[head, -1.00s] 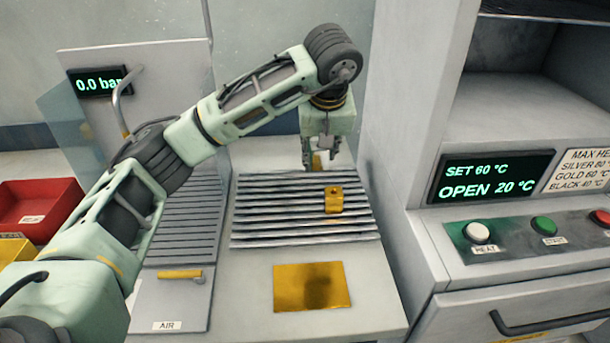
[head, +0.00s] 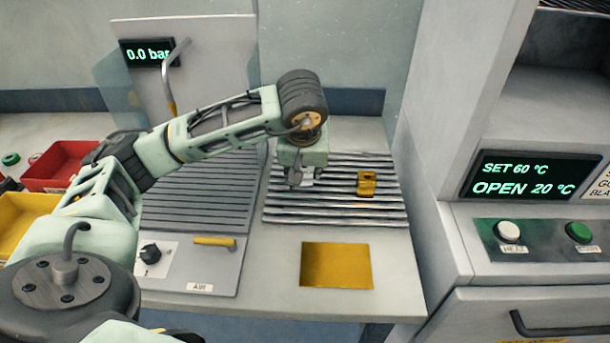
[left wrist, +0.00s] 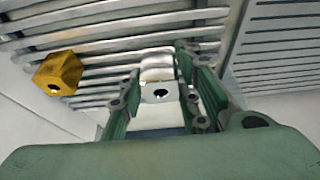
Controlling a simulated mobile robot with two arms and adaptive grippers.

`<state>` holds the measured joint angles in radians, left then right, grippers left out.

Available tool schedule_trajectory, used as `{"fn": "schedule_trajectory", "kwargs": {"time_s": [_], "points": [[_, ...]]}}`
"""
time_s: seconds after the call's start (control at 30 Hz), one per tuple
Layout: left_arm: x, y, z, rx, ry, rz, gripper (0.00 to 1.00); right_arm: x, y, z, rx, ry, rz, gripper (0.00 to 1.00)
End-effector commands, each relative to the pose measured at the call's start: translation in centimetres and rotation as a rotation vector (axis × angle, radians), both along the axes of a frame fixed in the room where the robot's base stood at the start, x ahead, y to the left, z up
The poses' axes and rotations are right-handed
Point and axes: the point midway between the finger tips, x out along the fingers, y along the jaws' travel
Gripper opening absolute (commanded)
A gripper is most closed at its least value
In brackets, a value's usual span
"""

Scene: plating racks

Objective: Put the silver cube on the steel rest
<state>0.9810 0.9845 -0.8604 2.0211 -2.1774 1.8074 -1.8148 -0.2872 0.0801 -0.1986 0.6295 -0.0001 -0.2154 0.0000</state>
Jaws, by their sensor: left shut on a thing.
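The silver cube (left wrist: 158,93), with a dark hole in its face, is between the fingers of my left gripper (left wrist: 160,100) in the left wrist view. My left gripper is shut on it. In the head view the gripper (head: 300,182) points down over the left part of the steel rest (head: 330,213), a rack of ribbed metal bars. A bit of the silver cube (head: 306,177) shows there, mostly hidden by the gripper. I cannot tell whether it touches the bars. My right gripper is not in view.
A gold cube (head: 367,184) sits on the steel rest, right of my gripper. A gold plate (head: 337,265) lies in front. A grey slatted panel with a yellow handle (head: 214,241) is left. The oven cabinet (head: 425,200) stands close on the right. Red (head: 57,165) and yellow (head: 25,215) bins are far left.

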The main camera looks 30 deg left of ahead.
Motion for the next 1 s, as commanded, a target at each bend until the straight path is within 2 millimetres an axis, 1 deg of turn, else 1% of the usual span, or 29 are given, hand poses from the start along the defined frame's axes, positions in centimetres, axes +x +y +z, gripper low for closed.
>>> {"fn": "schedule_trajectory", "kwargs": {"time_s": [0.03, 0.1, 0.2, 0.4, 0.57, 0.6, 0.8, 1.0], "points": [[-0.1, 0.0, -0.8, 0.001, 0.005, 0.000, 0.00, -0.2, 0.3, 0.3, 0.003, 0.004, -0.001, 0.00], [-0.1, 0.0, -1.7, 0.000, 0.004, 0.000, 0.00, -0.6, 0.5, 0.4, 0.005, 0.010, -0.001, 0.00], [0.0, 0.0, -2.3, 0.001, -0.001, 0.000, 0.00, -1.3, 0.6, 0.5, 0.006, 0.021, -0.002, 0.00], [0.0, 0.0, -2.4, 0.001, -0.002, 0.000, 0.00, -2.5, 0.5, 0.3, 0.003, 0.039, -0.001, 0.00], [0.0, 0.0, -2.8, 0.001, -0.002, 0.000, 0.00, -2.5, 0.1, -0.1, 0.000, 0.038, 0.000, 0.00], [0.0, 0.0, -2.7, 0.001, 0.001, -0.001, 0.33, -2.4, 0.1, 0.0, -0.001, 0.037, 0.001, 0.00], [0.0, 0.0, -2.7, 0.001, 0.002, -0.001, 0.49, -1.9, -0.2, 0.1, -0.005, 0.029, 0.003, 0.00], [0.0, 0.0, -2.7, 0.001, 0.002, -0.001, 0.49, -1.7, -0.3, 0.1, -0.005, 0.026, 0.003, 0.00]]}}
